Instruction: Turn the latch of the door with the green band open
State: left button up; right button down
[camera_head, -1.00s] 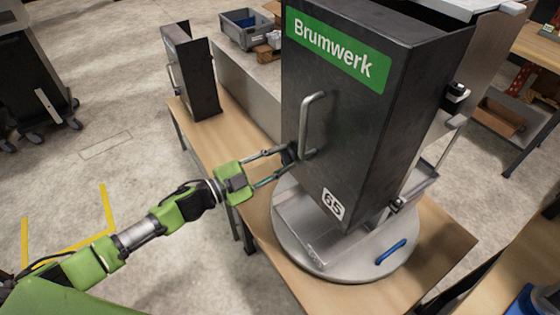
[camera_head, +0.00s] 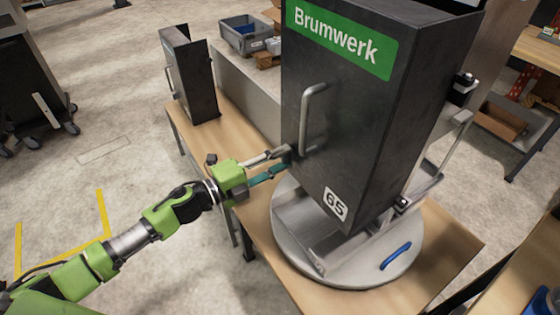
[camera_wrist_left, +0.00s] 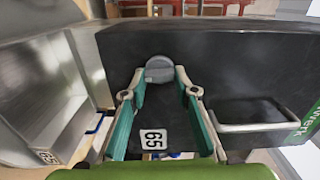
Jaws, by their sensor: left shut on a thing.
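The door (camera_head: 345,120) is a dark panel on a tall metal box, with a green band (camera_head: 342,38) reading "Brumwerk" along its top and a number 65 label near the bottom. A pale bar handle (camera_head: 306,118) is fixed to it. My left gripper (camera_head: 286,161) is at the door's left edge, below the handle. In the left wrist view, the left gripper (camera_wrist_left: 160,76) has its fingertips on both sides of a grey round latch (camera_wrist_left: 158,63) and is shut on it. In the head view the fingertips mostly hide the latch. My right gripper is not in view.
The box stands on a round grey turntable (camera_head: 372,272) on a wooden table (camera_head: 446,262). A blue handle (camera_head: 396,256) lies on the turntable's front. A smaller dark box (camera_head: 190,75) stands at the table's far left. Open floor lies left of the table.

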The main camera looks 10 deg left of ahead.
pick_arm(q)
jog(key=shift+r+m, duration=0.15)
jog(key=shift+m, duration=0.25)
jog(key=o, duration=1.1)
jog(key=shift+s+a, duration=0.1)
jog(key=shift+s, duration=0.05)
jog(key=v, duration=1.1)
jog(key=shift+s+a, duration=0.2)
jog(key=shift+s, duration=0.05)
